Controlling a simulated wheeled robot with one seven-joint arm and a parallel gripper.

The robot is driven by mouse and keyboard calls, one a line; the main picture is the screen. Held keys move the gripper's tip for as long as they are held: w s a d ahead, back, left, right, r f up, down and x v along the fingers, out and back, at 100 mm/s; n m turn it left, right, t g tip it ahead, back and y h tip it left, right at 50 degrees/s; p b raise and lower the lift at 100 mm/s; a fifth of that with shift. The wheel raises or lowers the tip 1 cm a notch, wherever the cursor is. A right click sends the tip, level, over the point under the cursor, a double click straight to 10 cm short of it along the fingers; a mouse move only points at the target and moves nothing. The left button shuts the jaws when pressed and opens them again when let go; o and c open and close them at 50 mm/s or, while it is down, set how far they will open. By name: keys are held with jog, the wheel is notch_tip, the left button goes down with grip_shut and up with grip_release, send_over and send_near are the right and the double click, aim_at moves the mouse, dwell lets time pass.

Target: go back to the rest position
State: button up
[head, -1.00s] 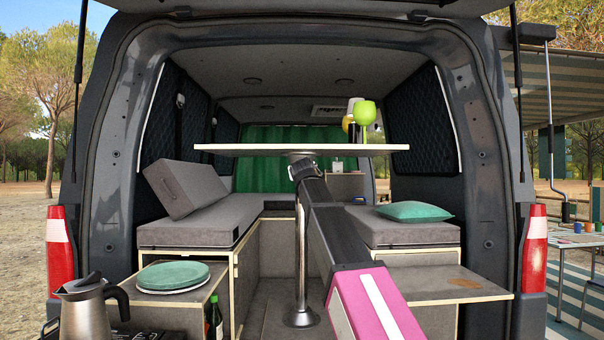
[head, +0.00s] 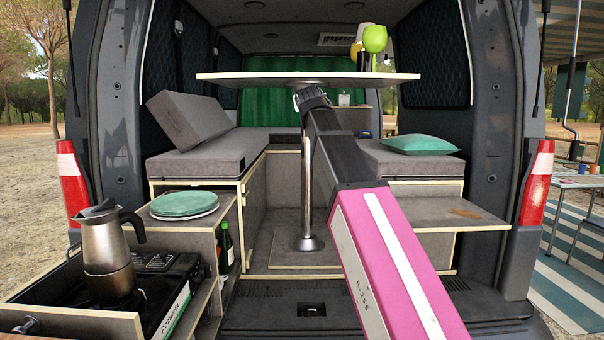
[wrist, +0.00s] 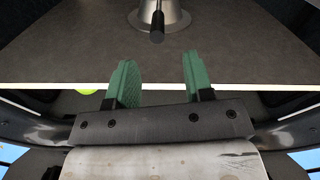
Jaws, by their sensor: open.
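My gripper (wrist: 157,80) shows in the wrist view with two green fingers spread apart and nothing between them. It is below the raised table (head: 235,77). The wrist view looks up at the table's dark underside (wrist: 60,45), its pale edge and the metal leg mount (wrist: 172,17). In the head view my arm reaches from the bottom right up to just under the table, beside the leg (head: 308,190). The fingers are hard to make out there.
A lime goblet (head: 375,40) and other drinkware stand on the table. A moka pot (head: 108,255) is on the stove at lower left, near green plates (head: 184,204) and a bottle (head: 225,245). A teal cushion (head: 418,145) lies on the right bench. The van's door frame encloses my arm's sides.

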jog(key=s+d+f+g, duration=0.1)
jog(key=d+f+g, duration=0.2)
jog(key=f, duration=1.1)
jog(key=d+f+m+g+h, duration=0.1)
jog(key=d+f+g, duration=0.2)
jog(key=f, duration=1.2)
jog(key=s+d+f+g, duration=0.1)
jog(key=d+f+g, duration=0.15)
jog(key=f, duration=1.15)
jog(key=s+d+f+g, duration=0.2)
jog(key=s+f+g, duration=0.1)
jog(key=s+f, duration=0.4)
jog(key=s+d+f+g+y, duration=0.1)
jog(key=s+d+f+g, duration=0.1)
jog(key=s+f, duration=0.6)
jog(key=s+d+f+m+g, duration=0.1)
jog(key=s+d+f+g, duration=0.2)
jog(key=s+f, duration=0.5)
notch_tip(320, 180, down, 9)
jog(key=shift+s+r+g, duration=0.1)
jog(key=shift+s+g, duration=0.05)
jog(key=shift+g, duration=0.3)
jog(key=shift+s+f, duration=0.35)
jog(key=shift+s, duration=0.05)
jog(key=shift+c, duration=0.4)
jog(key=shift+s, duration=0.1)
